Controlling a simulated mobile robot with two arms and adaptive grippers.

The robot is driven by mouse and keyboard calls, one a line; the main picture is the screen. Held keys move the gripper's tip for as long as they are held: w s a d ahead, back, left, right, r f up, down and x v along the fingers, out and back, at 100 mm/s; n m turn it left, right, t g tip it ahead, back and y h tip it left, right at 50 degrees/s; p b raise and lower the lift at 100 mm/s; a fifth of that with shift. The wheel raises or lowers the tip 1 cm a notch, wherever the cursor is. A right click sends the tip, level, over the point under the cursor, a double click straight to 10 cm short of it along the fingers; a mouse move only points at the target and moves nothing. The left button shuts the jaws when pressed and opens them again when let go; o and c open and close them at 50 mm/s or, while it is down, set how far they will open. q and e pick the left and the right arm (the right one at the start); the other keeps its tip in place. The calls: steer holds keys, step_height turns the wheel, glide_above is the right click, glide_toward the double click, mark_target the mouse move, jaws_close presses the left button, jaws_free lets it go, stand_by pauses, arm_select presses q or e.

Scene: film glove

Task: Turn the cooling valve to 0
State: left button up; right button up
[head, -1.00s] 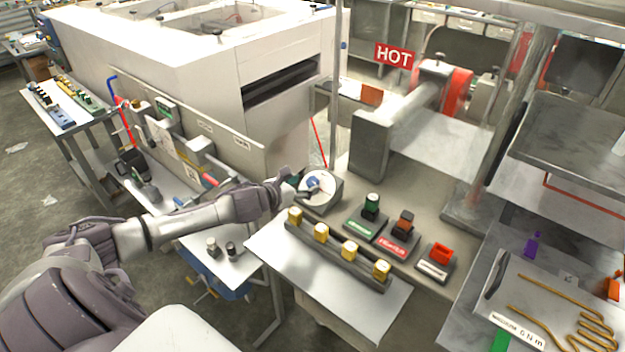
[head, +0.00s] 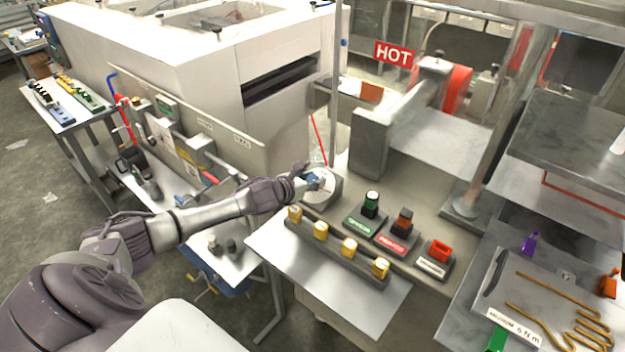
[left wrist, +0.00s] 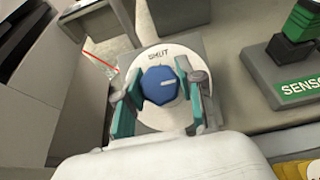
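The cooling valve is a blue knob (left wrist: 159,86) on a round white dial (left wrist: 158,53), on a grey box at the counter's back left. My left gripper (left wrist: 160,88) has one teal-padded finger on each side of the knob. Narrow gaps seem to show between pads and knob, so it looks open around it. In the head view my left gripper (head: 312,180) covers part of the dial (head: 325,199). Other dial markings are hidden. My right gripper is out of view.
A green switch (head: 371,204), a dark orange-brown switch (head: 403,222) and a red one (head: 440,250) stand right of the dial. A rail with several yellow knobs (head: 349,248) runs in front. A thin post (head: 333,90) rises behind the dial.

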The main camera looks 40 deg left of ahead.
arm_select(q)
steer(key=shift+c, duration=1.3)
steer(key=shift+n, duration=0.3)
steer(key=n+y, duration=0.2)
steer(key=n, duration=0.1)
steer(key=shift+d+p, duration=0.1)
steer(key=shift+p, duration=0.3)
steer(key=n+y+p, duration=0.1)
steer(key=n+y, duration=0.1)
steer(key=n, duration=0.1)
steer(key=shift+r+g, duration=0.15)
steer(key=shift+g, duration=0.25)
steer(key=n+y+p, duration=0.1)
steer(key=n, duration=0.1)
steer(key=n+g+y+p, duration=0.1)
steer(key=n+p, duration=0.1)
steer(key=shift+n+g, duration=0.3)
steer(key=n+g+y+p, duration=0.2)
steer(key=n, duration=0.2)
steer(key=shift+n+g, duration=0.4)
steer(key=shift+n+g+p, duration=0.8)
steer(key=shift+n+g, duration=0.4)
steer(key=shift+n, duration=0.7)
steer(key=shift+s+f, duration=0.1)
steer(key=shift+f, duration=0.1)
